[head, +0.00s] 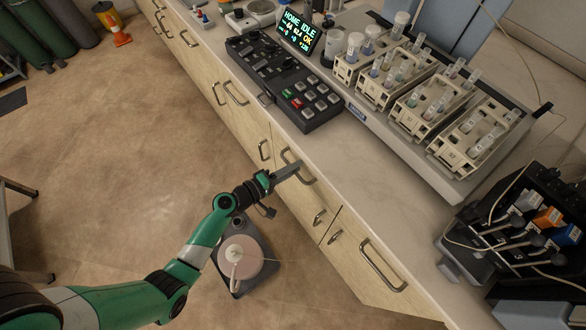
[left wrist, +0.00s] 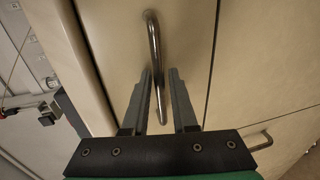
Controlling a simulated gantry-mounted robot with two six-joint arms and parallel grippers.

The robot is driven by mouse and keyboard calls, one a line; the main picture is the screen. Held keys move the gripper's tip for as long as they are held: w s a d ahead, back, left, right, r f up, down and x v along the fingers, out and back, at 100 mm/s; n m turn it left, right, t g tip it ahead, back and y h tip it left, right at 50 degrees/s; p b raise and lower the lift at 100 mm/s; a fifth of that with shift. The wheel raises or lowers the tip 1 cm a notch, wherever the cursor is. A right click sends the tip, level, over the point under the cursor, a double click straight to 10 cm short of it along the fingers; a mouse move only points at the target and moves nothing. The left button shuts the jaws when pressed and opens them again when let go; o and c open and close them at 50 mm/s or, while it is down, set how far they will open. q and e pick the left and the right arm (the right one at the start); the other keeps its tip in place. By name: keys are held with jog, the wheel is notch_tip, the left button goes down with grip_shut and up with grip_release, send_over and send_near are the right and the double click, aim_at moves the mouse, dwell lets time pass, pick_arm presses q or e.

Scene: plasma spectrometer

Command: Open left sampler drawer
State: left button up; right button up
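The sampler drawer (left wrist: 105,35) is a pale wood front under the counter and looks flush with its neighbours. Its curved metal handle (head: 299,163) is in the middle of the head view and also shows in the left wrist view (left wrist: 153,40). My left gripper (head: 292,170) is at this handle. In the left wrist view my left gripper (left wrist: 161,74) has its two fingers apart, one on either side of the handle's lower part. A gap shows between fingers and handle, so it is not clamped. My right gripper is not in view.
More handled fronts (head: 382,266) line the cabinet on both sides. The counter (head: 345,150) carries a black keypad console (head: 285,85), racks of sample tubes (head: 400,75) and a black pump unit (head: 520,230).

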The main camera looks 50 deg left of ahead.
pick_arm(q)
grip_shut()
dwell(1.4)
